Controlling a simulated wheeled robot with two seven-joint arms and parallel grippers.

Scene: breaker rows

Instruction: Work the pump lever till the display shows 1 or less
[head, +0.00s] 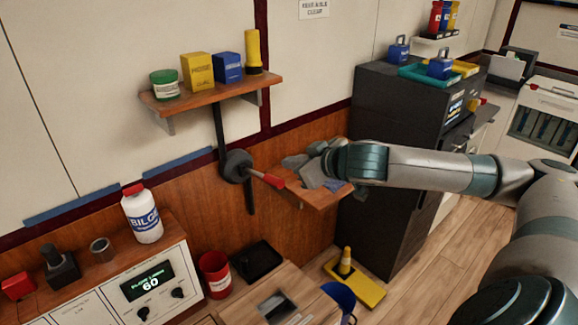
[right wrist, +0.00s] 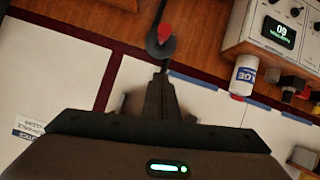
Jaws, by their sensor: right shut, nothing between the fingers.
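The pump lever (head: 267,180) has a red grip and a round dark hub (head: 236,166) on a black upright against the wood-panelled wall. Its grip points right and slightly down in the head view. In the right wrist view the red grip (right wrist: 165,32) is seen nearly end-on, just beyond the fingers. The display (head: 148,283) on the white panel reads 60; it also shows in the right wrist view (right wrist: 280,33). My right gripper (head: 292,162) is shut and empty, to the right of the grip and apart from it. My left gripper is not in view.
A small wooden shelf (head: 318,197) lies below my right gripper. An upper shelf (head: 210,93) holds several containers. A white bottle (head: 142,213) stands on the panel's top. A dark cabinet (head: 385,150) stands to the right. A red cup (head: 215,274) is below.

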